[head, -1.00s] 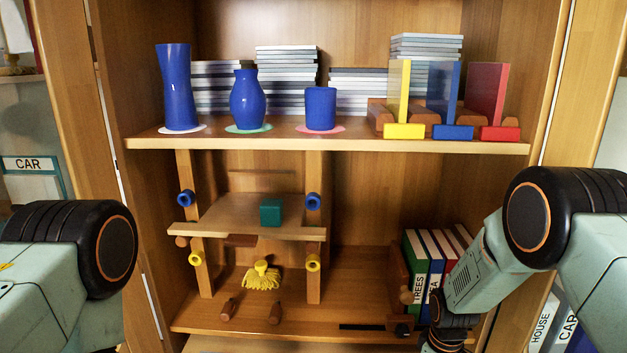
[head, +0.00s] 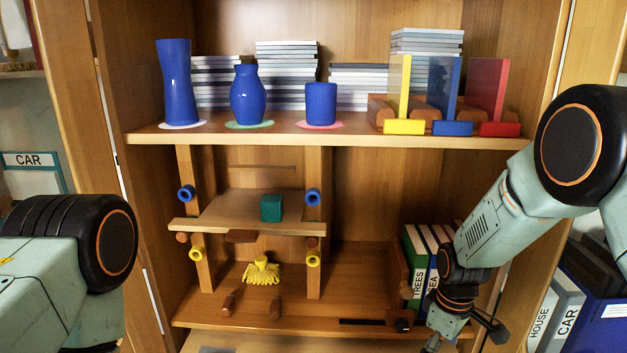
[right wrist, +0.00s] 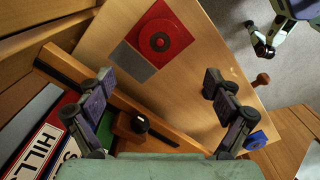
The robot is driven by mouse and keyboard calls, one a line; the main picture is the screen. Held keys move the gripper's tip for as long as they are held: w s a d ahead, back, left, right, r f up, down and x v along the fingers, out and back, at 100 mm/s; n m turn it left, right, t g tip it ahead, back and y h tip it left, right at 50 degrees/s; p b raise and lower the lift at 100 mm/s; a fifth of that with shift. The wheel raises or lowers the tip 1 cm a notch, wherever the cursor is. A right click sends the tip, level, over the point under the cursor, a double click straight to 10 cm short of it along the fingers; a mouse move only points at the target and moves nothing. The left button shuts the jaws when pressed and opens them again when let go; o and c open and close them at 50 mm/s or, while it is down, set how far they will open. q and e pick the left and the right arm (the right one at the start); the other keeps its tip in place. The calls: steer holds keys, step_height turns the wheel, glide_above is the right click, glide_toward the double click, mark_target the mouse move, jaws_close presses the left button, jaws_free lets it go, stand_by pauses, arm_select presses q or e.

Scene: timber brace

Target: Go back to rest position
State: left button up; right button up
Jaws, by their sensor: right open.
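My right gripper (right wrist: 158,82) is open, with its two dark fingers spread wide and nothing between them in the right wrist view. In the head view the right arm reaches down at the lower right, in front of the books, and its gripper (head: 462,335) is partly cut off by the bottom edge. My left arm shows at the left edge of the head view, but its gripper is outside that view. A teal arm end with dark fingers, seemingly my left gripper (right wrist: 262,44), shows small at the upper right of the right wrist view; its opening is unclear.
The bookcase's upper shelf (head: 350,138) holds blue vases and coloured bookends. Below, a small board (head: 230,206) carrying a green cube (head: 271,208) rests between posts with blue and yellow pegs. Books (head: 415,260) stand close to my right arm.

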step_height(320, 180, down, 10)
steer(key=shift+r, duration=0.15)
steer(key=shift+w+r, duration=0.15)
steer(key=shift+r, duration=0.2)
steer(key=shift+r+p, duration=0.4)
steer(key=shift+r, duration=0.9)
step_height(320, 180, up, 2)
steer(key=shift+r+p, duration=0.2)
steer(key=shift+p, duration=0.65)
steer(key=shift+r, duration=0.2)
steer(key=shift+f, duration=0.1)
